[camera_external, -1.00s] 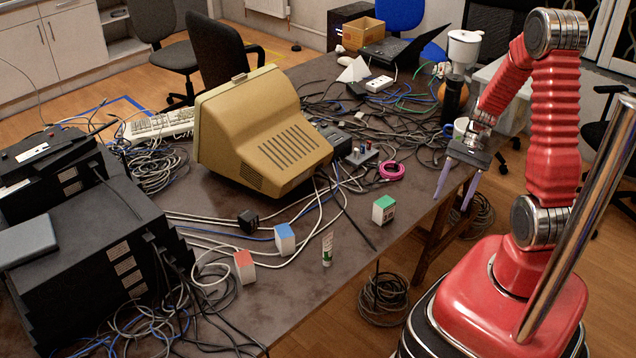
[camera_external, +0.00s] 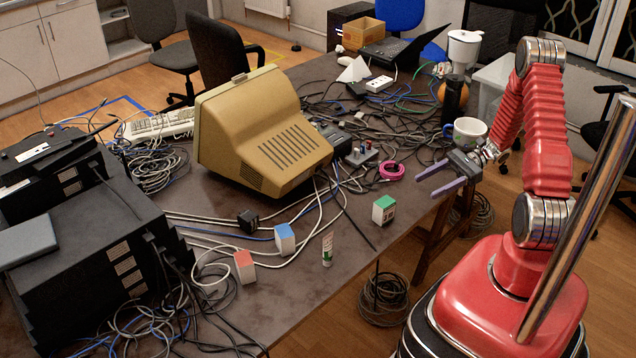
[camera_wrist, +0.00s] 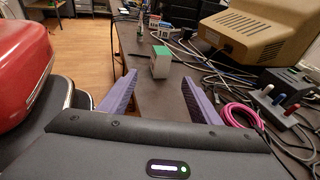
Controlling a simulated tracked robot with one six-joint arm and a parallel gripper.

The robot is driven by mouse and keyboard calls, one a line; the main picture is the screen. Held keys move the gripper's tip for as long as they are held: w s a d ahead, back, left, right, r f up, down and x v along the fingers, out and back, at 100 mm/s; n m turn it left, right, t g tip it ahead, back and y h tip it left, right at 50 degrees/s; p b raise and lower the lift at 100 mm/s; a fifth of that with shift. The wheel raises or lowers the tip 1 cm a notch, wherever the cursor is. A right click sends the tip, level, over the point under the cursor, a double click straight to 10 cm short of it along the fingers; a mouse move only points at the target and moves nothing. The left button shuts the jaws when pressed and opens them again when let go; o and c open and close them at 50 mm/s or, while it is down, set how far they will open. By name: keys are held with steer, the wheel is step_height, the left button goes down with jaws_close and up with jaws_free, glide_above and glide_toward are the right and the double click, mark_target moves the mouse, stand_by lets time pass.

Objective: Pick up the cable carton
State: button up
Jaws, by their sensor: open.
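Three small cartons stand on the dark table: one with a green top (camera_external: 384,209), one with a blue top (camera_external: 285,239) and one with a red top (camera_external: 245,267). I cannot tell by label which is the cable carton. My gripper (camera_external: 426,185) is open and empty, its purple fingers pointing left at the table's right edge. The green-topped carton is closest to it, a short way left and nearer the camera. In the wrist view the green-topped carton (camera_wrist: 161,62) stands upright beyond the fingertips, between the two fingers in the picture.
A beige monitor (camera_external: 265,130) stands behind the cartons with loose cables around it. A pink cable coil (camera_external: 391,171) lies left of my gripper. A white tube (camera_external: 327,249) stands near the blue-topped carton. A white mug (camera_external: 468,132) is behind my gripper.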

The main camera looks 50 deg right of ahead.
steer(key=shift+w+a+r+t+y, duration=0.1)
steer(key=shift+w+r+t+y, duration=0.15)
steer(key=shift+r, duration=0.25)
glide_toward(393, 200)
steer(key=shift+w+f+x, duration=0.1)
steer(key=shift+w+x, duration=0.05)
steer(key=shift+x, duration=1)
steer(key=shift+w+f+x, duration=0.1)
steer(key=shift+f+x, duration=0.05)
steer(key=shift+x, duration=1)
steer(key=shift+x, duration=2.45)
steer(key=shift+c, duration=0.3)
steer(key=c, duration=1.2)
